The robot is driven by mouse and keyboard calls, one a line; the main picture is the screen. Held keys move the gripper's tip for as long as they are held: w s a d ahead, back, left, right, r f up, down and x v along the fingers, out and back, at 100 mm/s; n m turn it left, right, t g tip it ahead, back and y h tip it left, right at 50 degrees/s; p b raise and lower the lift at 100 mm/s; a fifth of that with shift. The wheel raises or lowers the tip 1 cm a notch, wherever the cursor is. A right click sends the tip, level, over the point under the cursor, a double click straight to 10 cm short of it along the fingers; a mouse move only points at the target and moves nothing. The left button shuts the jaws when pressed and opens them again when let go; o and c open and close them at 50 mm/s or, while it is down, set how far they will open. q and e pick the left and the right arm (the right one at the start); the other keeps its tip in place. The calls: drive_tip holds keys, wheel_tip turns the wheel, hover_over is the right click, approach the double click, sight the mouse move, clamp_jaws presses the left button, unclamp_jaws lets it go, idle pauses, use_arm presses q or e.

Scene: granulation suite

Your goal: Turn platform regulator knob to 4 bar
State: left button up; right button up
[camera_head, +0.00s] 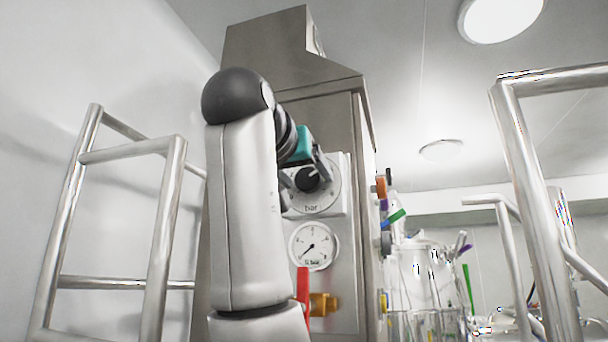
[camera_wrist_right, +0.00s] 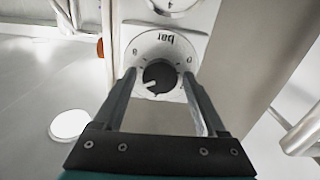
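The regulator knob (camera_head: 307,180) is black and round, with a white pointer mark, on a white dial plate (camera_head: 334,199) marked "bar". In the head view its pointer is toward the upper right. The right wrist view shows the knob (camera_wrist_right: 159,77) upside down. My right gripper (camera_head: 305,175) is at the knob, with one finger on each side of it. In the wrist view its fingers (camera_wrist_right: 158,80) look open, with a small gap to the knob on both sides. Below the dial is a round pressure gauge (camera_head: 313,246) with its needle toward the lower left. My left gripper is not in view.
The dial is on a tall steel cabinet (camera_head: 346,120). A red handle (camera_head: 303,290) and a brass fitting (camera_head: 323,304) are below the gauge. Steel rails stand at left (camera_head: 165,220) and right (camera_head: 528,180). My right arm hides part of the cabinet.

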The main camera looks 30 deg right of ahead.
clamp_jaws()
idle(0.4)
drive_tip(key=shift+n, duration=0.4)
drive_tip(key=n+b, duration=0.2)
drive_tip(key=n, duration=0.3)
drive_tip(key=n+b, duration=0.1)
drive_tip(key=n, duration=0.5)
idle(0.4)
drive_tip(key=shift+o, duration=1)
unclamp_jaws()
